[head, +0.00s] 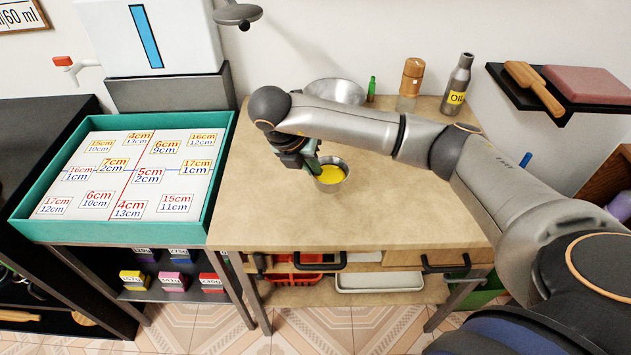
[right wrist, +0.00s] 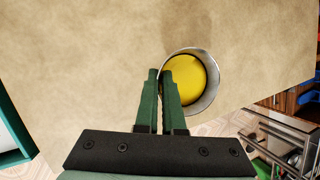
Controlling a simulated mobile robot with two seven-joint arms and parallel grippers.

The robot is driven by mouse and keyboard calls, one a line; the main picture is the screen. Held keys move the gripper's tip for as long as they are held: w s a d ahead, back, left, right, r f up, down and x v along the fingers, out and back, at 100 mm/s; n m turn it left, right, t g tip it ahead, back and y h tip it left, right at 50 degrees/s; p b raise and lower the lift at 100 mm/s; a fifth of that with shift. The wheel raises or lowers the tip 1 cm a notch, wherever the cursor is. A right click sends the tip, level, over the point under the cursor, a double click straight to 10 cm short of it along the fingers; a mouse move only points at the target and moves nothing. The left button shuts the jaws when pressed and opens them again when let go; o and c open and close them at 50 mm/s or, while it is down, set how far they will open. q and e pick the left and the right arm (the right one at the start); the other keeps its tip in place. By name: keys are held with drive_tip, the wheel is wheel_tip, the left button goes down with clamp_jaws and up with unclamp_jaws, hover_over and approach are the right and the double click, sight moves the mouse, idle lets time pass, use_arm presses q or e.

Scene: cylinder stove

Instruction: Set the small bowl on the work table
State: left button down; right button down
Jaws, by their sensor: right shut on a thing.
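The small bowl (head: 345,168) is metal with yellow contents and is level over the middle of the work table (head: 405,215). My right gripper (head: 312,164) is shut on the bowl's left rim. In the right wrist view the green fingers (right wrist: 161,76) pinch the rim of the bowl (right wrist: 214,92), one finger inside and one outside. A soft shadow lies on the tabletop just beyond the bowl. I cannot tell for sure whether the bowl's base touches the table. My left gripper is not in view.
A larger metal bowl (head: 336,92), a small green bottle (head: 371,88), a wooden-topped jar (head: 411,82) and an oil bottle (head: 457,86) stand along the table's back. A teal-rimmed tray (head: 222,165) with a number board is at left. The table's front and right are clear.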

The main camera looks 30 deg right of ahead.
sight(315, 191)
drive_tip(key=shift+w+d+f, duration=0.2)
drive_tip(key=shift+d+f, duration=0.2)
drive_tip(key=shift+f, duration=0.15)
wheel_tip(315, 191, down, 2)
drive_tip(key=shift+w+d+f, duration=0.1)
drive_tip(key=shift+d+f, duration=0.05)
drive_tip(key=shift+f, duration=0.45)
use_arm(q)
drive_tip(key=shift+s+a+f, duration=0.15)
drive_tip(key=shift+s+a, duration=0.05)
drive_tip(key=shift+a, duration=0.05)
use_arm(e)
drive_tip(key=shift+f, duration=0.1)
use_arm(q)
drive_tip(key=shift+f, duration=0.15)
use_arm(e)
drive_tip(key=shift+f, duration=0.1)
drive_tip(key=c, duration=1.5)
unclamp_jaws()
drive_tip(key=shift+f, duration=0.1)
drive_tip(key=o, duration=0.5)
drive_tip(key=shift+c, duration=0.2)
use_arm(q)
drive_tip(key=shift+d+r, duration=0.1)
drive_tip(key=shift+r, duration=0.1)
